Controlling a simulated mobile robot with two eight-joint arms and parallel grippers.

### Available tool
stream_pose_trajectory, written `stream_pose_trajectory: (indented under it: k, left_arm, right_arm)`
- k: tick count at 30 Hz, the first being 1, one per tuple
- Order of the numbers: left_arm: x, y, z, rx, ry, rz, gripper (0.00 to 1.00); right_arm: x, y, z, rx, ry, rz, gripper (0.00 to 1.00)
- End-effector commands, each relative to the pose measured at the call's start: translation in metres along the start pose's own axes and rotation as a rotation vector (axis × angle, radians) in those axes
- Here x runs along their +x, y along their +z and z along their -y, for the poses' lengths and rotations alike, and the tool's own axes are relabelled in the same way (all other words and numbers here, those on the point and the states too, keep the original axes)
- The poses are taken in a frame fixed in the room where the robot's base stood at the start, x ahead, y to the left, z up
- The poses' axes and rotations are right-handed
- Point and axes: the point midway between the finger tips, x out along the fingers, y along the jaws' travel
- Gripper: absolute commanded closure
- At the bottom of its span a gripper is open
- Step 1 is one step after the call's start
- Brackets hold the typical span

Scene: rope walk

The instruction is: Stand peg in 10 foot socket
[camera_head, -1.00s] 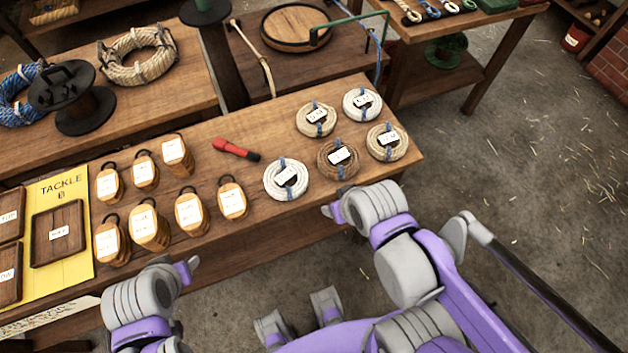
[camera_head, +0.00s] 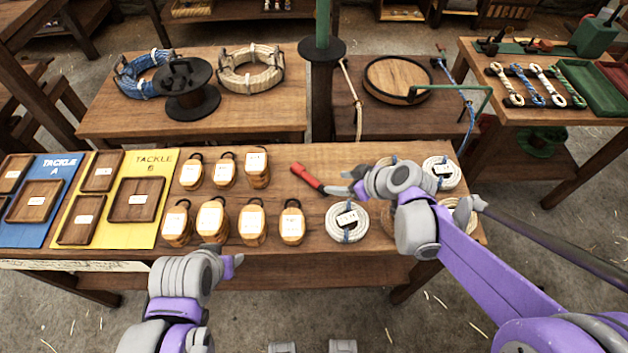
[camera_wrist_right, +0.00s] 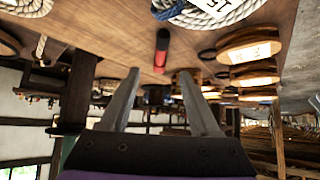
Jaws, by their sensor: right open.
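No standing peg or socket marked 10 foot can be made out. A red-handled tool with a black end (camera_head: 306,177) lies on the middle bench (camera_head: 330,153); I cannot tell whether it is the peg. My right gripper (camera_head: 354,182) is over the bench, close to the tool's black end. In the right wrist view my right gripper (camera_wrist_right: 160,76) is open and empty, with the red tool (camera_wrist_right: 162,52) ahead between its fingers, apparently untouched. My left gripper (camera_head: 232,265) is low in front of the bench, its fingers too hidden to read.
Several wooden tackle blocks (camera_head: 211,218) with labels stand left of the tool. Labelled rope coils (camera_head: 347,236) lie to the right, partly behind my right arm. Blue and yellow mats with wooden trays (camera_head: 135,213) fill the left end. A dark post (camera_head: 321,100) rises behind the bench.

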Motion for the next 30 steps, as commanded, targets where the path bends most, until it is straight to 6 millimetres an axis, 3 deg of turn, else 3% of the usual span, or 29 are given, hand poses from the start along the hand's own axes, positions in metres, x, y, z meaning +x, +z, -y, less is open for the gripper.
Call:
stream_pose_trajectory:
  k: [6,14,21,30]
  left_arm:
    - [0.005,0.005,0.000,0.000,0.000,0.004,0.50]
    - [0.006,0.006,0.000,0.000,0.000,0.005,0.50]
    - [0.006,0.006,0.000,0.000,0.000,0.005,0.50]
    - [0.006,0.006,0.000,0.000,0.000,0.005,0.50]
  right_arm:
    - [0.036,0.001,0.001,-0.002,-0.002,0.000,0.37]
    - [0.057,0.001,0.001,-0.001,0.000,0.001,0.37]
    - [0.091,0.000,0.002,-0.001,-0.001,0.001,0.37]
    - [0.103,0.001,0.002,0.000,0.001,0.001,0.37]
